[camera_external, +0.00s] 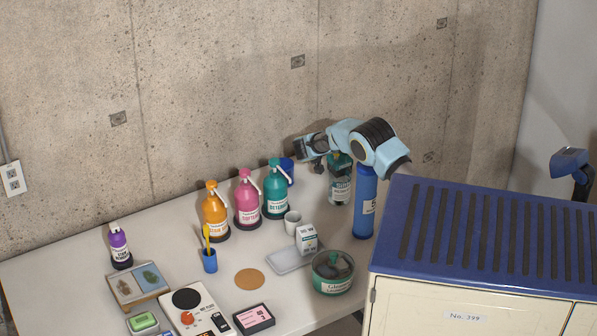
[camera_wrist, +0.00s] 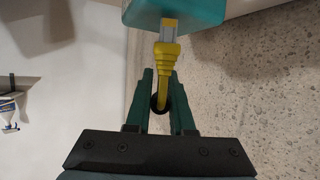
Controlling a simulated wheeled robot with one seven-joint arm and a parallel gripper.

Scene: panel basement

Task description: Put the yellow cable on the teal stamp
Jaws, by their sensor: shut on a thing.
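My gripper (camera_wrist: 162,78) is shut on the yellow cable (camera_wrist: 166,57), seen in the wrist view with its clear-and-grey plug pointing away from the fingers. A teal block-like thing (camera_wrist: 190,14) lies just beyond the plug; the plug overlaps its edge in the picture. I cannot tell whether they touch, or for sure that this is the teal stamp. In the external view my gripper (camera_external: 316,150) is at the back right of the table, close to the teal-topped container (camera_external: 341,187). The cable is too small to make out there.
Orange (camera_external: 214,212), pink (camera_external: 247,200) and teal (camera_external: 275,190) pump bottles stand left of my arm. A tall blue cylinder (camera_external: 364,205) stands at right, beside a blue-topped cabinet (camera_external: 460,250). The wall is close behind.

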